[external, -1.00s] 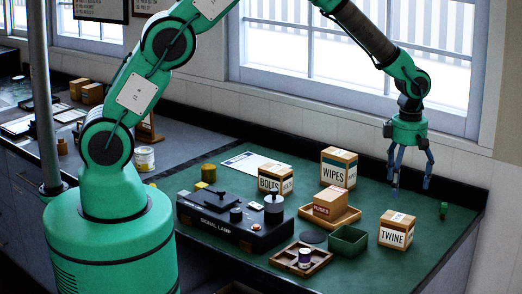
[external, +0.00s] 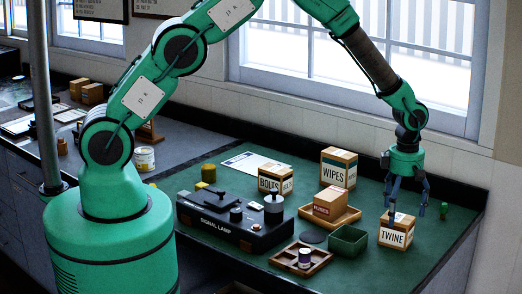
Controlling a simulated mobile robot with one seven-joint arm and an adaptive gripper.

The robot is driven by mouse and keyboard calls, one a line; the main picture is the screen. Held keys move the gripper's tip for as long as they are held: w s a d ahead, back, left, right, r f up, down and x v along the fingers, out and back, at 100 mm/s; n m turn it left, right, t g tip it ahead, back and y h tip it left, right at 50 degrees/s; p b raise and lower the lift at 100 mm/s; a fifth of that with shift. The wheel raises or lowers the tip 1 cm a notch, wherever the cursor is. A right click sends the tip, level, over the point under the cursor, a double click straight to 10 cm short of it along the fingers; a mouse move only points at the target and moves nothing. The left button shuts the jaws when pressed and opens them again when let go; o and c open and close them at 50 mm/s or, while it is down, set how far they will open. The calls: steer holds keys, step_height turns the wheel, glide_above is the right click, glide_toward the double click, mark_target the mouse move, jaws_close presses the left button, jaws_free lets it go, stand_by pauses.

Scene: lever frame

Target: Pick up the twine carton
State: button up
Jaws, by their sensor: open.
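The twine carton (external: 393,237) is a small brown box with a white label reading TWINE. It stands upright near the right front of the green bench top in the external view. My gripper (external: 405,215) points down over the carton, with its fingers spread open. The left finger overlaps the carton's upper part in the picture and the right finger hangs just past its right side. I cannot tell whether either finger touches the carton. Nothing is held.
A green open box (external: 348,242) stands just left of the carton. Behind it are a fuses box (external: 330,204) on a wooden tray (external: 350,217) and the wipes carton (external: 338,168). The signal lamp unit (external: 230,222) lies left.

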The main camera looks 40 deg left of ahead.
mark_target(399, 225)
steer(key=shift+f, duration=0.1)
stand_by(0.3)
steer(key=shift+f, duration=2.55)
steer(key=c, duration=1.8)
steer(key=shift+r, duration=0.2)
steer(key=shift+r, duration=4.85)
